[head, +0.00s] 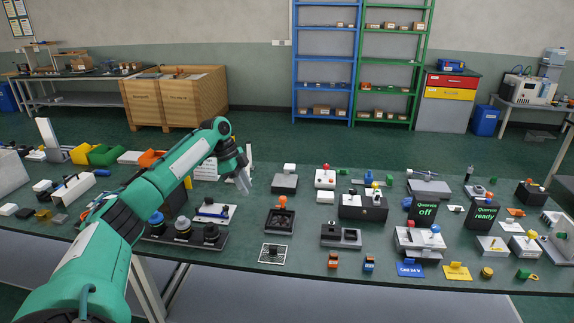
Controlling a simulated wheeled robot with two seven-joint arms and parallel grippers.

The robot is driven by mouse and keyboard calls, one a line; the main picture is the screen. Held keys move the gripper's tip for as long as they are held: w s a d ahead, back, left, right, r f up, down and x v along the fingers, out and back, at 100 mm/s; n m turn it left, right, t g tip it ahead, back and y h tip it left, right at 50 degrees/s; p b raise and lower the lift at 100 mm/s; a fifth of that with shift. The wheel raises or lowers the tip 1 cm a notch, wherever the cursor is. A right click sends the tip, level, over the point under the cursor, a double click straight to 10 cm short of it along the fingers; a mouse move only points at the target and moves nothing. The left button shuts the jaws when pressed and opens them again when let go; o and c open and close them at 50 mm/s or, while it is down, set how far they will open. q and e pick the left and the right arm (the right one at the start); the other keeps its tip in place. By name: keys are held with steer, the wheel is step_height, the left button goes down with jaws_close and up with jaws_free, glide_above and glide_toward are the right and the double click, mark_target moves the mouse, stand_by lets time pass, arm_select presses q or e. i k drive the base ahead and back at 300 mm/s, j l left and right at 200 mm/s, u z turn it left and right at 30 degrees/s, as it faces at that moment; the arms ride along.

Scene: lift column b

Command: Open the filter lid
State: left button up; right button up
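My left gripper (243,181) hangs above the table's far-left middle at the end of my teal arm, pointing down. Its light fingers are small in view, and I cannot tell whether they are apart. Nothing shows clearly between them. Nearer the front, a dark base carries a row of round black housings with caps: one blue (156,220), one pale-topped (182,224) and one black (211,231). I cannot tell for sure which part is the filter lid. The gripper is above and to the right of this row, apart from it. My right gripper is not in view.
The long dark-green table (225,258) is crowded. A black tray with an orange knob (281,203) stands right of the housings, with a grey grid plate (274,253) in front. Narrow bare strips lie between things.

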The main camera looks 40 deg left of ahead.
mark_target(286, 181)
steer(key=i+j, duration=0.6)
steer(key=i, duration=0.15)
steer(key=i+j, duration=0.6)
steer(key=i, duration=0.1)
